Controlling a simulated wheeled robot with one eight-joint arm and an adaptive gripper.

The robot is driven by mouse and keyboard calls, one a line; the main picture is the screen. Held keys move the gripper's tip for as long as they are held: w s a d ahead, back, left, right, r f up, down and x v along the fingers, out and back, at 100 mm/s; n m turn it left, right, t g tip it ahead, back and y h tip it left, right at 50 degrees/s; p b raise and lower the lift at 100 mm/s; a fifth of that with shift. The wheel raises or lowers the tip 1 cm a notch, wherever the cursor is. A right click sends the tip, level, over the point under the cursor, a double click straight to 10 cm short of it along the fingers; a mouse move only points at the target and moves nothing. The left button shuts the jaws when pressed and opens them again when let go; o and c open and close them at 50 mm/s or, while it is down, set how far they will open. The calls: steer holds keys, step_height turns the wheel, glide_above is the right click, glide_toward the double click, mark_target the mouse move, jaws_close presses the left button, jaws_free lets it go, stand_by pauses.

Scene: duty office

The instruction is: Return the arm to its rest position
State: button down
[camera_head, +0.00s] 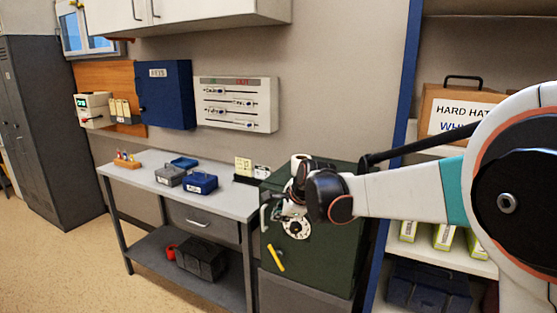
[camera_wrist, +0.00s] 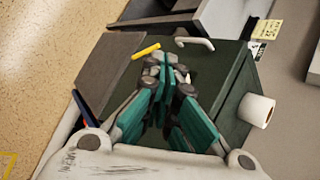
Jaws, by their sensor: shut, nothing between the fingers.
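My arm reaches in from the right in the head view. My gripper (camera_head: 284,207) is in front of the upper part of a dark green safe (camera_head: 341,240). In the wrist view, my gripper (camera_wrist: 166,60) has its teal fingers drawn together, with nothing held. The safe also shows there (camera_wrist: 222,78), behind the fingers. A white dial (camera_head: 295,229), a yellow lever (camera_head: 276,257) and a pale handle (camera_head: 264,218) are on the safe's front. I cannot tell whether my fingertips touch the safe. Part of its front and top is hidden by my arm.
A grey workbench (camera_head: 138,175) with blue (camera_head: 200,184) and grey boxes (camera_head: 170,177) stands left. A white roll (camera_wrist: 256,109) sits on the safe. A shelf with a hard-hat box (camera_head: 450,108) stands behind my arm at right. Open floor (camera_head: 60,270) lies at left.

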steer(key=s+d+r+n+h, duration=0.1)
steer(key=s+d+r+n, duration=0.4)
steer(key=s+d, duration=0.45)
steer(key=s+d+f+n+h, duration=0.1)
steer(key=s+d+n, duration=0.2)
steer(key=s, duration=0.6)
steer(key=s+d+f+n+h, duration=0.1)
steer(key=s+d+f+n, duration=0.1)
steer(key=s+n, duration=0.3)
steer(key=s+d+f+n, duration=0.2)
steer(key=s+d+n, duration=0.2)
steer(key=s, duration=1)
steer(key=shift+d+f+n+h, duration=0.25)
steer(key=shift+d+n+h, duration=0.05)
steer(key=shift+d+h, duration=0.1)
